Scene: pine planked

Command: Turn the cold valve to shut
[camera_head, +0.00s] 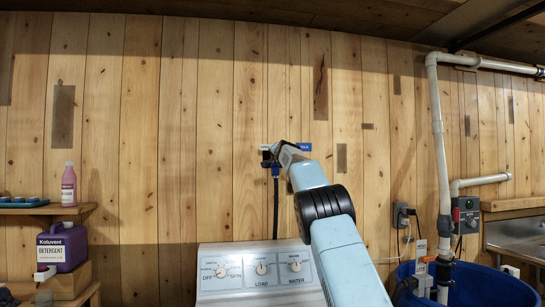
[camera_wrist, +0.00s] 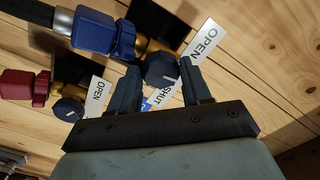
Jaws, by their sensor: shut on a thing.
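The cold valve has a blue body (camera_wrist: 93,32) on a brass pipe in the wrist view, with a round dark knob (camera_wrist: 161,68) that carries a short white mark. My gripper (camera_wrist: 160,75) has one finger on each side of this knob and is shut on it. An OPEN label (camera_wrist: 203,40) lies to the knob's upper right. A SHUT label (camera_wrist: 166,96) shows partly between the fingers. I cannot tell exactly where the white mark points. In the head view my gripper (camera_head: 278,153) reaches the plank wall and hides most of the valve.
A red valve (camera_wrist: 18,84) with its own dark knob (camera_wrist: 68,108) sits just left of my gripper. A black hose (camera_head: 276,205) hangs below the valves behind a white machine panel (camera_head: 255,271). A blue tub (camera_head: 490,290) and white pipe (camera_head: 438,130) stand right.

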